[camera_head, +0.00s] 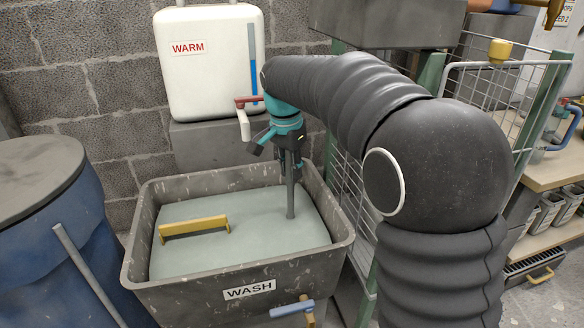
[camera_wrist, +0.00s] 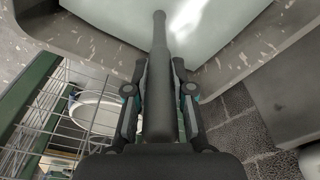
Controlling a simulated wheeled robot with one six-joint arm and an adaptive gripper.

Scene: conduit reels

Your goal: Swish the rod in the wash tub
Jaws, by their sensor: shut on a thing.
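The wash tub (camera_head: 257,276) is a worn grey bin with a WASH label, filled with pale, cloudy water (camera_head: 245,240). My gripper (camera_head: 288,160) is above the tub's right half, pointing down. It is shut on a dark grey rod (camera_head: 290,195), which hangs close to upright with its lower end at the water. Whether the tip is under the surface is hard to tell. In the wrist view the rod (camera_wrist: 159,80) runs between both fingers and out over the tub (camera_wrist: 105,45). A yellow handle-shaped bar (camera_head: 194,227) shows at the water's left side.
A white tank (camera_head: 210,62) marked WARM stands behind the tub, with a red-handled tap (camera_head: 244,104) close to my gripper. A blue barrel (camera_head: 45,240) is at left. A wire cage (camera_head: 505,85) stands at right. A blue-handled valve (camera_head: 292,308) is on the tub's front.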

